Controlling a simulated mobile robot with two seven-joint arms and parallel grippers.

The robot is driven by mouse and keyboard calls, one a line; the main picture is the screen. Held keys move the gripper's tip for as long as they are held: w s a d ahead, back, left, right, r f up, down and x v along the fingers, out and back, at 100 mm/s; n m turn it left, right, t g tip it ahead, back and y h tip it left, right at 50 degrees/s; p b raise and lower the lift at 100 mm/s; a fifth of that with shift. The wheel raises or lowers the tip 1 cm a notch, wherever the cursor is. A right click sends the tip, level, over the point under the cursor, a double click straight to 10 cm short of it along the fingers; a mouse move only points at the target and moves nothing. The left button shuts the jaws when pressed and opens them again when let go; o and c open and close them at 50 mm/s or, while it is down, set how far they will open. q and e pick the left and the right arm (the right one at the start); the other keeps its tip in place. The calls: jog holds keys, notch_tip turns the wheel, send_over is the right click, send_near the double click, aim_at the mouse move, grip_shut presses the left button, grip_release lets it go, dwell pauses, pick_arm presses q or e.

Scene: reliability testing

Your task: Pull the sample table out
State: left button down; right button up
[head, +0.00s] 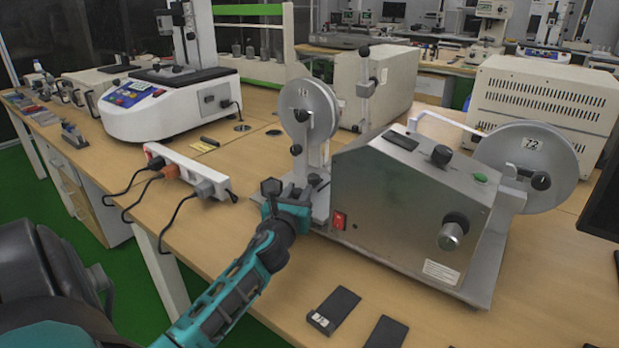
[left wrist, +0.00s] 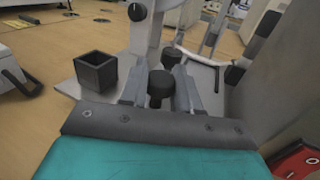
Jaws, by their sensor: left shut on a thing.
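A grey metal testing machine (head: 415,205) with a large wheel marked 72 (head: 527,163) and a smaller wheel marked 18 (head: 309,108) stands on the wooden bench. My left gripper (head: 290,190) is at the low metal base under the smaller wheel. In the left wrist view its two fingers (left wrist: 161,92) are on either side of a black round knob (left wrist: 159,82), shut on it. A second black knob (left wrist: 172,57) is just beyond. A black open square cup (left wrist: 96,71) stands on the grey base plate (left wrist: 68,87). I cannot tell which part is the sample table. My right gripper is out of view.
A white power strip (head: 190,170) with plugged cables lies left of my left arm. Two flat black items, one here (head: 334,310), lie on the bench in front of the machine. A white instrument (head: 165,100) stands at the back left. The bench's front edge borders green floor.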

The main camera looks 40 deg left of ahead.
pick_arm(q)
jog(key=s, duration=0.4)
jog(key=shift+s+d+p, duration=0.3)
jog(key=shift+p, duration=0.1)
jog(key=c, duration=0.9)
grip_release()
jog(key=shift+o, duration=0.2)
jog(key=v, duration=1.1)
jog(key=shift+s+d+f+b, duration=0.1)
jog(key=shift+s+b, duration=0.15)
jog(key=shift+b, duration=0.05)
jog(key=shift+s+d, duration=0.3)
jog(key=shift+s, duration=0.3)
